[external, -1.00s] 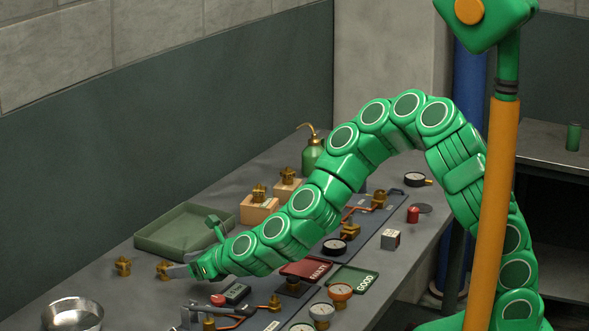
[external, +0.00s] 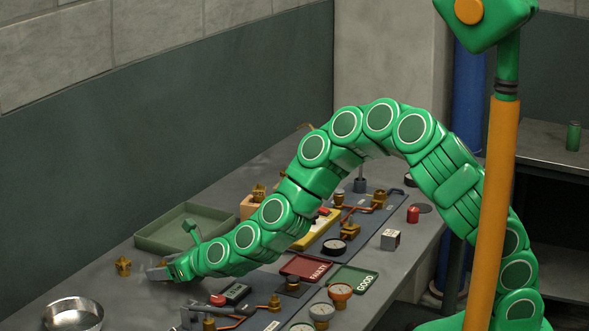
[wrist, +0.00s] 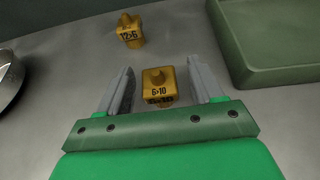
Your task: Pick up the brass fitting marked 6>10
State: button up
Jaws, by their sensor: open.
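The brass fitting marked 6>10 (wrist: 158,86) stands on the bench in the wrist view, between the two grey fingers of my gripper (wrist: 160,92). The fingers are open, with a visible gap on each side of the fitting. In the external view my gripper (external: 158,271) is low over the bench at the left end of my arm, and it mostly hides this fitting. A second brass fitting marked 12>6 (wrist: 130,31) stands farther away in the wrist view, and it also shows in the external view (external: 123,266).
A green tray (wrist: 238,50) lies right of the fittings in the wrist view. A round metal dish (external: 74,314) stands at the front left of the bench. Red FAULTY (external: 303,268) and green GOOD (external: 352,279) trays lie to the right, near several gauges.

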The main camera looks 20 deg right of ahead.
jog(key=c, duration=1.1)
